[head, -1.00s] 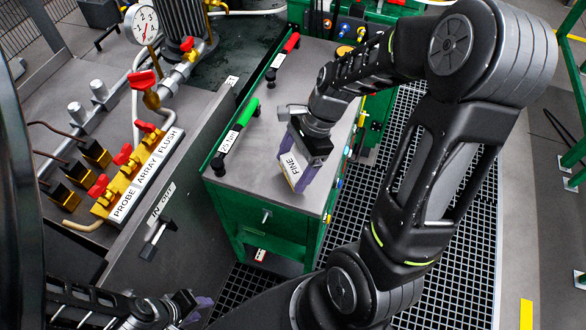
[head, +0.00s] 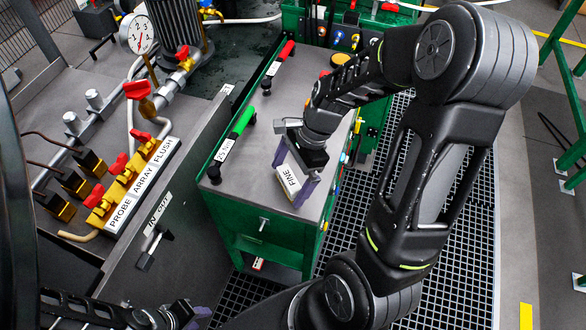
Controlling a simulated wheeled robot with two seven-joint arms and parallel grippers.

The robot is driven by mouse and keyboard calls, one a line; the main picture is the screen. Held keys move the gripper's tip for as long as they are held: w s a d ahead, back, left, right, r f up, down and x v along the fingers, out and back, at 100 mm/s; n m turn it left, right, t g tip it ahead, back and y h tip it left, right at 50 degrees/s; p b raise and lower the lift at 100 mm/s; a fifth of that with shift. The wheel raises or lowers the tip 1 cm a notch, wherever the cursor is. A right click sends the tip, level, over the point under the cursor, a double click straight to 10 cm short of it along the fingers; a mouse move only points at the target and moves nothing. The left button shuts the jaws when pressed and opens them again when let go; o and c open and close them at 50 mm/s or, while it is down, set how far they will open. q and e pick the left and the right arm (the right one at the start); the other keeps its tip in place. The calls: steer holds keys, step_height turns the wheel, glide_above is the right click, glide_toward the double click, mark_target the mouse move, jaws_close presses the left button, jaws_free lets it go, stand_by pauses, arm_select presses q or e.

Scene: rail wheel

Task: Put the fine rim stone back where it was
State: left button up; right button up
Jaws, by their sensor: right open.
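The fine rim stone (head: 287,181), a block with a white label reading FINE, appears to rest on the grey top of the green cabinet (head: 249,197), near its front right part. My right gripper (head: 294,174) is right over the stone, its purple-padded fingers spread on either side of it. The body of the gripper hides the stone's far end. My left gripper (head: 200,317) is low at the bottom edge, away from the cabinet; its purple fingertips show, but its opening cannot be made out.
A green-handled tool (head: 243,122) and a red-handled tool (head: 286,50) lie along the cabinet's left edge. To the left stand a yellow valve block (head: 129,182) labelled PROBE ARRAY FLUSH, a gauge (head: 138,34) and an IN/OUT lever (head: 151,246). Floor grating (head: 452,245) lies to the right.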

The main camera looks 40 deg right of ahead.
steer(key=v, duration=1.2)
steer(key=shift+a+r, duration=0.1)
